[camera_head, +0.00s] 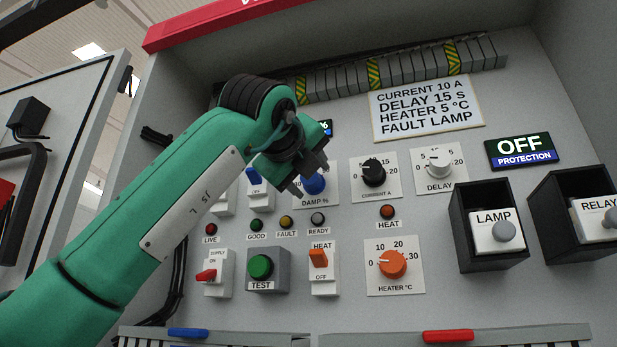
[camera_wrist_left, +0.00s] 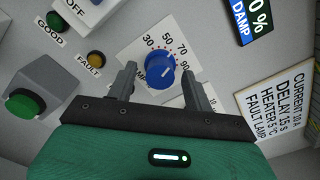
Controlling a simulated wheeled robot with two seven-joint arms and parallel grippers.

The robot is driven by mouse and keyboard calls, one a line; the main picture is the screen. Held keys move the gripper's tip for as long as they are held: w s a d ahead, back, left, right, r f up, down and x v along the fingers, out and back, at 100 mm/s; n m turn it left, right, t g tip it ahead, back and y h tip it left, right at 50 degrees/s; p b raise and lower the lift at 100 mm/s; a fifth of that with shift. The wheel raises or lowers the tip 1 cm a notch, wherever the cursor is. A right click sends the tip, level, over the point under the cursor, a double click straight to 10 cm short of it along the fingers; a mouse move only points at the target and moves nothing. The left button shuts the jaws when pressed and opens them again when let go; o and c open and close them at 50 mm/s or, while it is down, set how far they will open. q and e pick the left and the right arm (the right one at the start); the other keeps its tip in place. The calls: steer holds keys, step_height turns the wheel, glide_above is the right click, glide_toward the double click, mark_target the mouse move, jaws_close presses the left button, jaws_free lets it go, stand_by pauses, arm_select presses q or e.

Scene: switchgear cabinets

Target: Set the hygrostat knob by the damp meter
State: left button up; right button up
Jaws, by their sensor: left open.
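The hygrostat knob is the blue DAMP % knob (camera_head: 314,184) on a white scale plate. In the left wrist view the blue knob (camera_wrist_left: 160,71) sits between the two finger tips, with scale numbers 30, 50, 70 and 90 around it. My left gripper (camera_head: 308,182) is open, its fingers on either side of the knob; I cannot tell whether they touch it. The damp meter (camera_head: 327,127) is mostly hidden behind my left wrist in the head view. In the left wrist view the damp meter (camera_wrist_left: 254,18) shows a cut-off reading ending in "0 %". My right gripper is not in view.
The CURRENT A knob (camera_head: 374,172) and DELAY knob (camera_head: 439,166) are right of the blue knob. Below are indicator lamps, the HEAT switch (camera_head: 318,259) and the orange HEATER knob (camera_head: 393,264). Black boxes with LAMP (camera_head: 494,231) and RELAY (camera_head: 597,217) project at the right.

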arm_select(q)
steer(key=b+v, duration=0.4)
steer(key=v, duration=0.9)
steer(key=shift+b, duration=0.35)
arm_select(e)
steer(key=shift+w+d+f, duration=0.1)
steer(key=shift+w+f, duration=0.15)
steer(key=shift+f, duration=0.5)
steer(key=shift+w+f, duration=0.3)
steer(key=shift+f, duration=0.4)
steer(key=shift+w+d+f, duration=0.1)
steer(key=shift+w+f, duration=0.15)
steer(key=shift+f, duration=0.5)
arm_select(q)
steer(key=shift+a, duration=0.1)
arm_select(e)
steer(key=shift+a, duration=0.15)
